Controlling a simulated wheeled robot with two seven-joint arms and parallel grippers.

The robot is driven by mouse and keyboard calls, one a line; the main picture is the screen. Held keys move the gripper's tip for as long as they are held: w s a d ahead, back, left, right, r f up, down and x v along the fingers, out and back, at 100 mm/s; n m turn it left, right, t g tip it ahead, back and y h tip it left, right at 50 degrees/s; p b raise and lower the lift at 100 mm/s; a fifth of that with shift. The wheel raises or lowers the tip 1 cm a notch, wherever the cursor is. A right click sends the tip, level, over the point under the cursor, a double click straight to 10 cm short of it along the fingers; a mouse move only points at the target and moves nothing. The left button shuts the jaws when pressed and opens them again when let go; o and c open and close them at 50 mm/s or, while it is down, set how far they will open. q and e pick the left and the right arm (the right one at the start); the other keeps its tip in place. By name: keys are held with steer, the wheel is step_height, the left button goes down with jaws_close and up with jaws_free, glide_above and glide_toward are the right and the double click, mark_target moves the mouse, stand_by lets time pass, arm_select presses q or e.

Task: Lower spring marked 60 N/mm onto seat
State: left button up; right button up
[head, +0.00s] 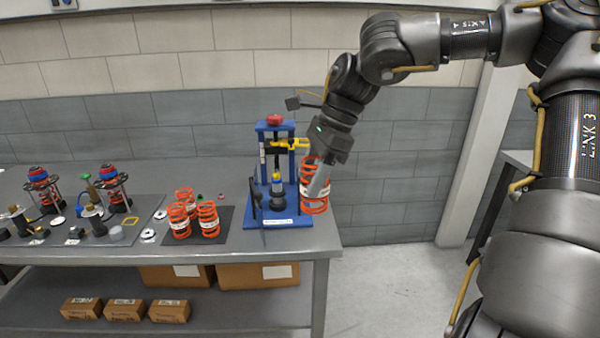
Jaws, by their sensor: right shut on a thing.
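An orange coil spring (309,204) with a pale band is in my right gripper (318,184), which is shut on it. It hangs upright just right of the blue press stand (291,160), near the table's right end. Any marking on its band is too small to read. The stand has a blue base (285,222), a red top knob, a yellow part and a dark central column. I cannot tell which part is the seat. Three more orange springs stand on a dark mat (224,226) left of the stand. My left gripper is not in view.
Two strut assemblies with red and blue tops (38,176) (109,174) and small parts stand on the left of the grey table (290,245). Cardboard boxes (252,274) sit on the shelf below. The floor right of the table is open.

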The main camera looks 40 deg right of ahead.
steer(key=s+d+f+b, duration=0.2)
steer(key=s+d+f, duration=0.2)
steer(key=d+f, duration=0.8)
steer(key=s+f+b, duration=0.1)
steer(key=s+f, duration=0.2)
steer(key=f, duration=0.6)
steer(key=s+f+b, duration=0.2)
steer(key=s+f, duration=0.1)
steer(key=f, duration=0.5)
steer(key=w+a+f+n+g+b, duration=0.1)
steer(key=a+f+n+b, duration=0.15)
steer(key=a+f, duration=0.5)
steer(key=w+a+f+n+g+b, duration=0.15)
steer(key=a+f+n, duration=0.3)
steer(key=a, duration=0.55)
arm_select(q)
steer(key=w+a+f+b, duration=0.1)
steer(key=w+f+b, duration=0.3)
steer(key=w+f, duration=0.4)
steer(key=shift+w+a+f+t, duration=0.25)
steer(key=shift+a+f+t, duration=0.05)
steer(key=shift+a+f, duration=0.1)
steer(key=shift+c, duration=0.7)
arm_select(e)
steer(key=w+a+r+n+g, duration=0.2)
steer(key=w+a+r+n, duration=0.2)
steer(key=w+a, duration=0.5)
steer(key=shift+a+r+n, duration=0.2)
steer(key=shift+r+n, duration=0.1)
steer(key=shift+n, duration=0.8)
